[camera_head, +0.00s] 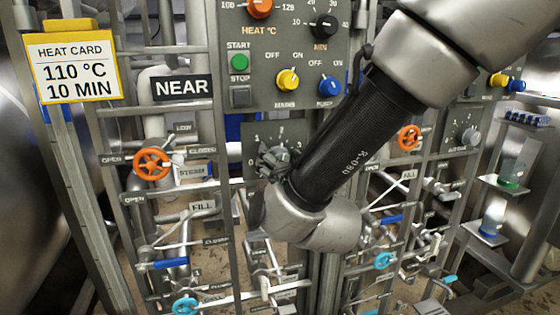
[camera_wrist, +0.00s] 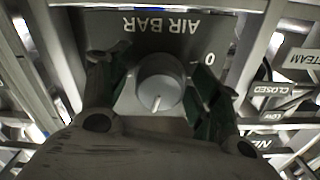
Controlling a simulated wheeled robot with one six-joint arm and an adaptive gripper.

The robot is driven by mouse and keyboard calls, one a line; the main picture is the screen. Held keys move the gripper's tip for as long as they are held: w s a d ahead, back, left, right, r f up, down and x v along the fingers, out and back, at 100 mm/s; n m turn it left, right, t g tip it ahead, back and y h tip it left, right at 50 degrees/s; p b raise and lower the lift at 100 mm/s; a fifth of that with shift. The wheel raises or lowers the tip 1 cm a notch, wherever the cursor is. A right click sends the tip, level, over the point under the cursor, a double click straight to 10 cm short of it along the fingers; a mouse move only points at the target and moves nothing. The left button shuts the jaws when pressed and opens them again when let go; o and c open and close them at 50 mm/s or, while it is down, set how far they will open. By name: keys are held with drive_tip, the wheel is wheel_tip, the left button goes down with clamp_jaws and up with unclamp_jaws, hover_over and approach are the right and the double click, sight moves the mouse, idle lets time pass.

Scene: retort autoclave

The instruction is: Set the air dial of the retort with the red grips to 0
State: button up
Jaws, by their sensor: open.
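The grey air dial knob (camera_wrist: 160,82) is in the middle of the wrist view, under the upside-down "AIR BAR" label (camera_wrist: 160,24). The white pointer line on the knob points down in that view, well away from the 0 mark (camera_wrist: 209,59), which is at the right. My gripper (camera_wrist: 157,76) is open, with one finger on each side of the knob; I cannot tell whether they touch it. In the head view my gripper (camera_head: 274,160) is in front of the air dial plate (camera_head: 251,137) and hides most of the dial. No clearly red grips show.
A control panel (camera_head: 262,98) with knobs and buttons is above. An orange handwheel (camera_head: 152,163) and a NEAR sign (camera_head: 182,88) are to the left. A second dial (camera_head: 468,135) and another orange handwheel (camera_head: 409,137) are to the right. Pipes and frame bars crowd below.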

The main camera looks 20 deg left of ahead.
drive_tip(key=c, duration=1)
drive_tip(key=shift+c, duration=0.2)
